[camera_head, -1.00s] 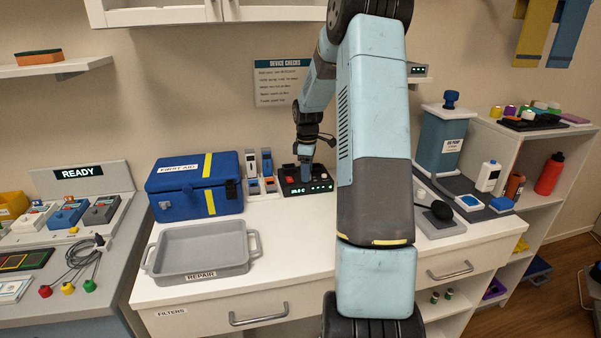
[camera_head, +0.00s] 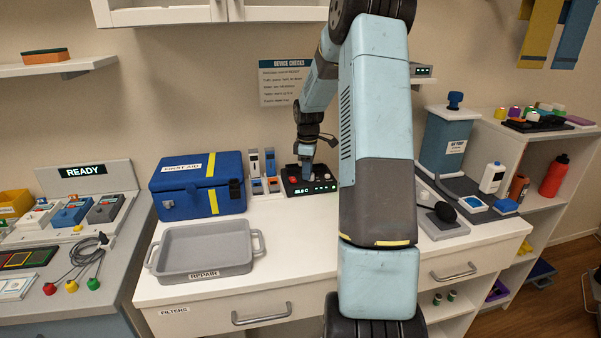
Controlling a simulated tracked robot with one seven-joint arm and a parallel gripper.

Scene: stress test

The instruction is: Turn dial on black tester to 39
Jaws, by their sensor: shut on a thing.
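The black tester (camera_head: 299,190) sits at the back of the white counter, right of the blue first aid box. It has a red button on its left, a small green display that is too small to read surely, and green lights on its right. My gripper (camera_head: 306,174) reaches down onto the middle of the tester from above and is shut on its dial. The dial itself is hidden by the gripper, so its position cannot be seen.
The blue first aid box (camera_head: 198,186) and small upright devices (camera_head: 262,162) stand left of the tester. A grey repair tray (camera_head: 203,249) lies in front. A microphone-like device (camera_head: 444,213) and a pump (camera_head: 447,142) stand to the right. Counter space before the tester is clear.

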